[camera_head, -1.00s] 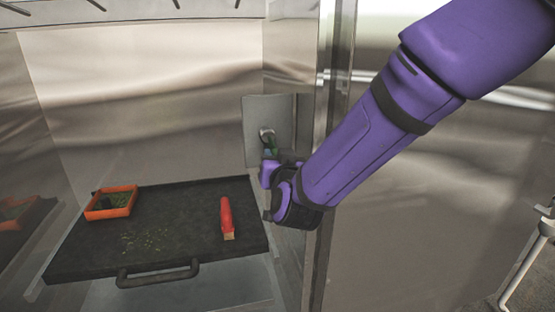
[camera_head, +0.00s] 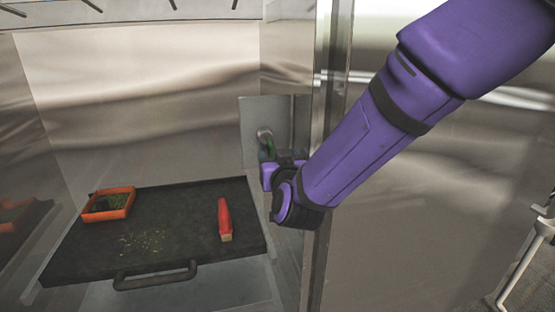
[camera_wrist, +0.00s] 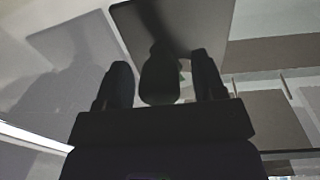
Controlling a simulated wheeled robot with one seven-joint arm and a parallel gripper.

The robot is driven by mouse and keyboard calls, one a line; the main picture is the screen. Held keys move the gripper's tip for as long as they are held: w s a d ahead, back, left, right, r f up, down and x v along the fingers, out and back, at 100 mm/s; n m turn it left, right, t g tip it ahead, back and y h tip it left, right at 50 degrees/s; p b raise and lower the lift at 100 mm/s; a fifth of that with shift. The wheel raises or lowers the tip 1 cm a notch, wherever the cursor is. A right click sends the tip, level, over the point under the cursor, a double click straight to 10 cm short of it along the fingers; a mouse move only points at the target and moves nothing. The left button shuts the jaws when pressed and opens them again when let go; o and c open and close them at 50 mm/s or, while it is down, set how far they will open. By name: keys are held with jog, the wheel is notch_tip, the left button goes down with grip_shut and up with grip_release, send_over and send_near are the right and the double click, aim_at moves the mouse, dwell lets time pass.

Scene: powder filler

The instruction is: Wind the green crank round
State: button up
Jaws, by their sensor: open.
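The green crank (camera_head: 268,146) is mounted on a grey metal plate (camera_head: 254,112) on the cabinet's right inner wall. Only a small piece of its green handle shows above my gripper in the head view. My gripper (camera_head: 268,160) is at the crank, just below its round metal hub (camera_head: 264,133). In the wrist view my gripper (camera_wrist: 163,75) is open, with one finger on each side of the dark, shaded crank handle (camera_wrist: 160,80). Narrow gaps show between the handle and both fingers. The handle's far end is in shadow.
A black tray (camera_head: 160,262) with a front handle (camera_head: 155,276) lies left of my gripper. On it are an orange box (camera_head: 126,190) with green contents, a red-handled tool (camera_head: 224,215) and scattered crumbs. A metal door post (camera_head: 328,150) stands close beside my forearm.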

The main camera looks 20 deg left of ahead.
jog(key=v, duration=1)
jog(key=shift+s+d, duration=0.15)
jog(key=shift+s, duration=0.25)
